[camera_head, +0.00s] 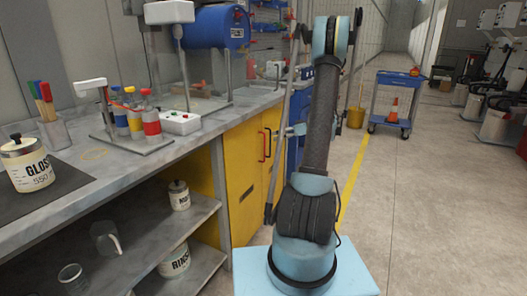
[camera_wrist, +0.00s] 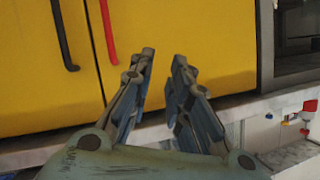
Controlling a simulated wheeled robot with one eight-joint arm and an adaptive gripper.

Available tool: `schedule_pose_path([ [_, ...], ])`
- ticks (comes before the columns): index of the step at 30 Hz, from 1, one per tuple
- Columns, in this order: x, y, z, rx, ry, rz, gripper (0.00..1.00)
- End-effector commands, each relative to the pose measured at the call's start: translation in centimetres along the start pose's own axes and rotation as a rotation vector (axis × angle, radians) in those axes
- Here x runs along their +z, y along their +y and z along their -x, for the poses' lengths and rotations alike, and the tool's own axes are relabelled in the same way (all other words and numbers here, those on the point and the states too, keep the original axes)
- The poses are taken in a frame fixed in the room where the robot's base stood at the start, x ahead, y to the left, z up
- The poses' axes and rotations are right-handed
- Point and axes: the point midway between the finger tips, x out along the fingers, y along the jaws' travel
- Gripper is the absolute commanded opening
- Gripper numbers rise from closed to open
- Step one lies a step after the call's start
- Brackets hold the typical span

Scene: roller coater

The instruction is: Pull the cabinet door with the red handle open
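The cabinet has yellow doors; one yellow door (camera_wrist: 185,25) fills the right of the wrist view and carries the red handle (camera_wrist: 108,30). A black handle (camera_wrist: 64,35) sits on the door beside it. Both doors look shut. In the head view the red handle (camera_head: 262,147) is on the yellow cabinet front (camera_head: 241,175) under the counter. My gripper (camera_wrist: 164,57) is open and empty, its fingers apart in front of the yellow door. The red handle lies left of the left finger, outside the gap. My gripper cannot be made out clearly in the head view.
The marble counter (camera_head: 85,187) carries a paint can (camera_head: 27,165), bottles and a small rack. An open shelf (camera_head: 165,235) below holds cans and a jug. A blue cart (camera_head: 404,95) stands farther back. The floor (camera_head: 440,190) to the right is clear.

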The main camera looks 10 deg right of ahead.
Motion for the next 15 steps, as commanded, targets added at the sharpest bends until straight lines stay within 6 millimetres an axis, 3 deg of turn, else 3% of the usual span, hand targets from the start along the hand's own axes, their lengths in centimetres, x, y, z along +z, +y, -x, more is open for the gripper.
schedule_pose_path([
  [6, 2.9, 5.0, 1.0, -0.018, 0.126, 0.118, 0.17],
  [15, 7.7, 9.7, 2.6, -0.019, 0.288, 0.281, 0.17],
])
